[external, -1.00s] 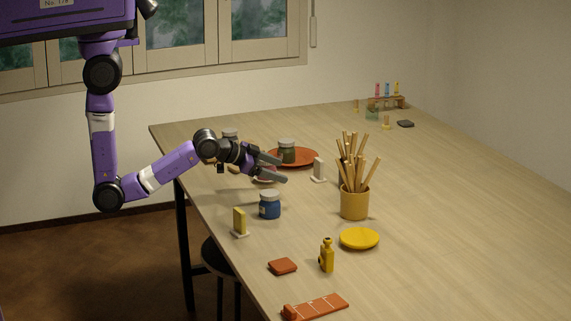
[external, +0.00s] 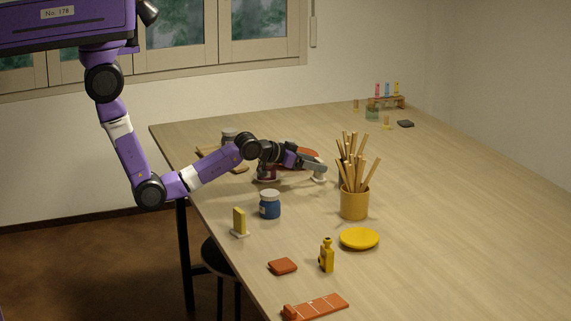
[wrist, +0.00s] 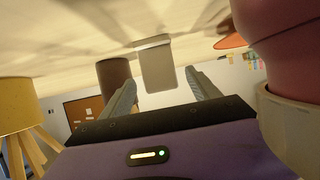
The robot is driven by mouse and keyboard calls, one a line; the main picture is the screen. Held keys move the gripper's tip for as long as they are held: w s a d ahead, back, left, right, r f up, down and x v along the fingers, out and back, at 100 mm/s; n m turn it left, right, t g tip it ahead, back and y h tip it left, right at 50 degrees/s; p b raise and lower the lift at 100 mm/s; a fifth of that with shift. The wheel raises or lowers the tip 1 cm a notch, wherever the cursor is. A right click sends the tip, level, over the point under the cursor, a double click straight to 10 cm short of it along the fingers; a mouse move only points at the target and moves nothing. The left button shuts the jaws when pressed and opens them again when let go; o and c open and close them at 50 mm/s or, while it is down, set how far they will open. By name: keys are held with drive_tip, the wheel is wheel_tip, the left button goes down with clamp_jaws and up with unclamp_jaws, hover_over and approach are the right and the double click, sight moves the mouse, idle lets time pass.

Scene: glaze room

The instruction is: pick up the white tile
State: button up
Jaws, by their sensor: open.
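The white tile (wrist: 158,68) stands in a small stand (wrist: 152,42), which shows at the top of the tilted wrist view. The tile looks pale grey there and lies between my two open fingers, with gaps at both sides. In the external view my gripper (external: 321,167) is at the tile and hides most of it. Only the white stand (external: 319,179) shows clearly below the fingers. My gripper is open and holds nothing.
A yellow pot of sticks (external: 354,202) stands close in front, right of the tile. A dark red jar (external: 267,173) is beside my wrist. An orange plate (external: 306,152) lies behind. A blue jar (external: 270,206) and yellow tile (external: 239,221) stand nearer. The table's right side is clear.

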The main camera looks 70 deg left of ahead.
drive_tip(key=shift+x, duration=0.85)
clamp_jaws()
